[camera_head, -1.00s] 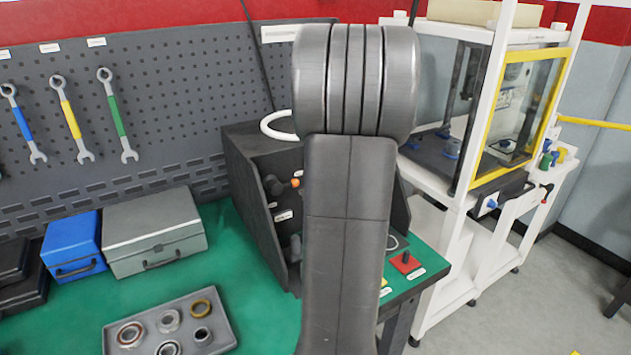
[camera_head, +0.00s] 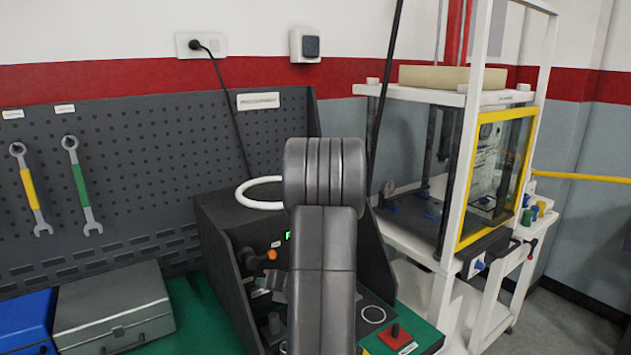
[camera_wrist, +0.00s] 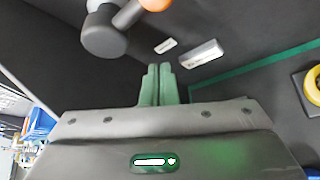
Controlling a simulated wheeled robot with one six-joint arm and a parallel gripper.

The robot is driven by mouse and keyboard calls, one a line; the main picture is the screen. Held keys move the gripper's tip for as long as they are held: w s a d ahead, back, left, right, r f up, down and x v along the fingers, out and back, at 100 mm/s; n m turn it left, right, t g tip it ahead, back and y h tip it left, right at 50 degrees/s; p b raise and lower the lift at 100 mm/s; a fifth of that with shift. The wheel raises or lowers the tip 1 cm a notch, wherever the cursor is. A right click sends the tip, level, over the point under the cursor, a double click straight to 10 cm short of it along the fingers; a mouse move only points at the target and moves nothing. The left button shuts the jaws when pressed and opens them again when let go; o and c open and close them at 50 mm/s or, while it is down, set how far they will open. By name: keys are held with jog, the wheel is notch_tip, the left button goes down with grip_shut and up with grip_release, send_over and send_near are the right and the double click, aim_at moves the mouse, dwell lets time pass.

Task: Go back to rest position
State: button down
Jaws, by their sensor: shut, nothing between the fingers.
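My gripper (camera_wrist: 158,84) shows in the wrist view with its two greenish fingers together and nothing between them. It is close in front of a dark panel surface that carries a grey knob (camera_wrist: 103,38) with an orange part beside it, and white labels. In the head view my arm stands upright in the middle and hides part of the dark control box (camera_head: 225,235); my gripper itself is hidden there.
A white test cabinet (camera_head: 448,285) with a yellow-framed door (camera_head: 462,190) stands at the right. A grey case (camera_head: 110,310) and a blue case (camera_head: 22,325) lie at the lower left. Wrenches hang on the pegboard (camera_head: 150,160).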

jog(key=shift+s+a+f+m+y, duration=0.1)
jog(key=shift+a+f+m+y, duration=0.3)
jog(key=shift+m+y, duration=0.35)
jog(key=shift+s+a+f+m+y, duration=0.15)
jog(key=shift+a+m+y, duration=0.4)
jog(key=shift+m, duration=0.3)
jog(key=shift+s+a+f+m+y, duration=0.1)
jog(key=shift+a+f+m+y, duration=0.2)
jog(key=shift+a+m+y, duration=0.4)
jog(key=shift+d, duration=0.3)
